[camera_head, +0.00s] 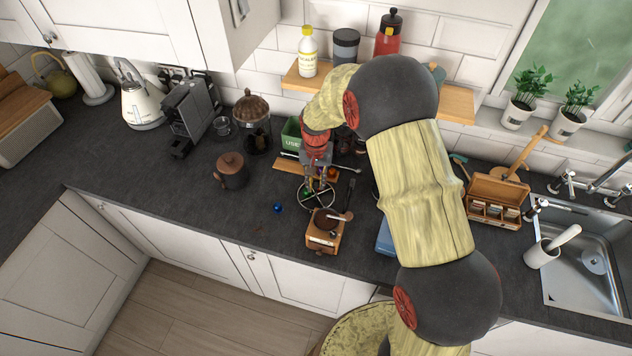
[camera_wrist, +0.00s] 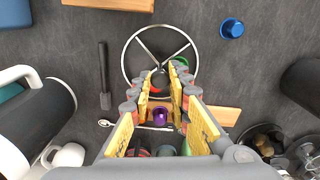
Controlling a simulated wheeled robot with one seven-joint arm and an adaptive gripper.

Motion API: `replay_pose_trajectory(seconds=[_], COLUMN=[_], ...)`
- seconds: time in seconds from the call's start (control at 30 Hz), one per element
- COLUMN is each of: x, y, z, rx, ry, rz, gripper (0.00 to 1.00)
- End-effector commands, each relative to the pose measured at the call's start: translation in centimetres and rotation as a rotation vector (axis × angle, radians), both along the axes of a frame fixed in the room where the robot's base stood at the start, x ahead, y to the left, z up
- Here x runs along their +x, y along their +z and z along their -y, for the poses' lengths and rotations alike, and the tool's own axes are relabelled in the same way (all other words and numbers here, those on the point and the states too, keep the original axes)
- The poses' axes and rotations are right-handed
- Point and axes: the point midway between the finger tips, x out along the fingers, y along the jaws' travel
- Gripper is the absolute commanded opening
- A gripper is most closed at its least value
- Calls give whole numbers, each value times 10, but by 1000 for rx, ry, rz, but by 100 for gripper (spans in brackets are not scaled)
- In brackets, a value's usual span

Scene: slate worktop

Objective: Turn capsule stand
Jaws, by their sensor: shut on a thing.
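The capsule stand (camera_head: 301,203) is a round wire frame with thin spokes on the worktop. Its ring also shows in the wrist view (camera_wrist: 125,52). My gripper (camera_head: 318,184) reaches down over it from behind. In the wrist view my gripper (camera_wrist: 162,84), with yellow pads, is closed in on the stand's middle; the exact contact is hidden between the fingers. A green capsule (camera_wrist: 181,62) sits by the right finger at the ring. A purple capsule (camera_wrist: 160,116) shows between the fingers. A blue capsule (camera_head: 277,208) lies loose on the worktop, apart from the stand, also in the wrist view (camera_wrist: 231,28).
A wooden coffee grinder (camera_head: 325,233) stands close in front of the stand. A dark brush-like tool (camera_wrist: 104,75) and a spoon (camera_wrist: 106,123) lie beside it. A brown lidded pot (camera_head: 231,172) stands to the left. Bare worktop surrounds the blue capsule.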

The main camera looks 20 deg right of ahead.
Motion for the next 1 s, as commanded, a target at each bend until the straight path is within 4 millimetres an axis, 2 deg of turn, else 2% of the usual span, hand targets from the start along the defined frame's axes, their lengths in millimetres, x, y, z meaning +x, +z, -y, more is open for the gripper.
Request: replay_pose_trajectory(seconds=[0.17, 0.2, 0.5, 0.83, 1.0], x=[1, 1, 1, 1, 2], y=[1, 1, 0, 3, 23], z=[0, 0, 0, 0, 0], rx=[1, 1, 0, 0, 0], ry=[0, 0, 1, 1, 1], rz=[4, 4, 1, 1, 4], gripper=[0, 21, 37, 37, 37])
